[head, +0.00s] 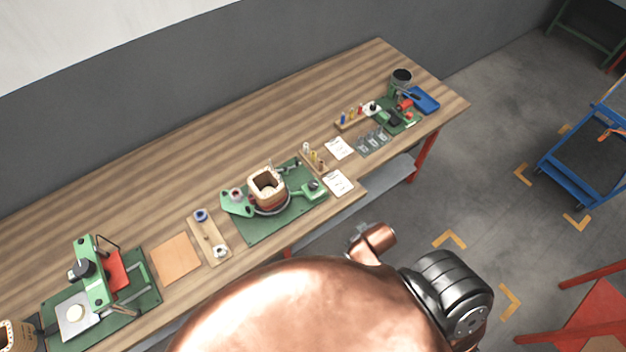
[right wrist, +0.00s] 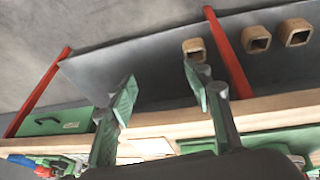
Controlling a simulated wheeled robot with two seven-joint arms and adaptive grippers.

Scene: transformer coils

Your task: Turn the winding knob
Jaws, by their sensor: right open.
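A green winding station (head: 280,228) sits mid-bench in the head view. A square tan coil (head: 267,186) stands upright on it. A green bracket with a small round part (head: 236,196) is at the coil's left, and a green piece with a small dark top (head: 313,187) is at its right. I cannot tell which part is the winding knob. My right gripper (right wrist: 162,90) is open and empty in the right wrist view, with its green-padded fingers apart near the bench edge. It does not show in the head view, and neither does my left gripper.
A green press fixture (head: 97,272) stands at the left of the wooden bench (head: 130,175). A wooden holder (head: 209,236) and tan pad (head: 176,258) lie between. Tools and a blue tray (head: 425,100) are at the far right. Square tan cores (right wrist: 256,39) sit on a grey lower shelf.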

